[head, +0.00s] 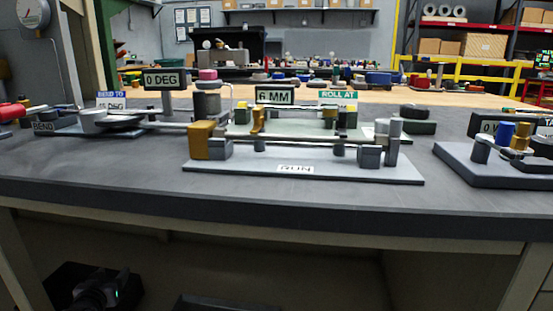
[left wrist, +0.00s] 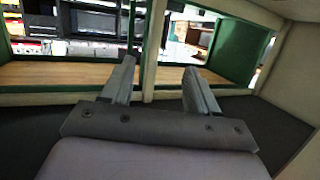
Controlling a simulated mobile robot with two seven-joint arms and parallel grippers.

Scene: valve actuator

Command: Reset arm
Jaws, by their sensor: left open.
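My left arm's dark end (head: 98,290) shows at the bottom left of the head view, low and in front of the bench, below its top edge. A small green light glows on it, and its fingers are hard to make out there. In the left wrist view my left gripper (left wrist: 160,78) has its two grey fingers spread apart, with nothing between them. It is apart from the fixtures on the bench. My right gripper is in neither view.
The grey workbench (head: 130,190) spans the head view. On it stand a plate marked RUN (head: 355,175), a 0 DEG sign (head: 163,80), a 6 MM sign (head: 274,95) and a right-hand fixture plate (head: 480,170). Green and cream framing (left wrist: 149,50) shows beyond the left fingers.

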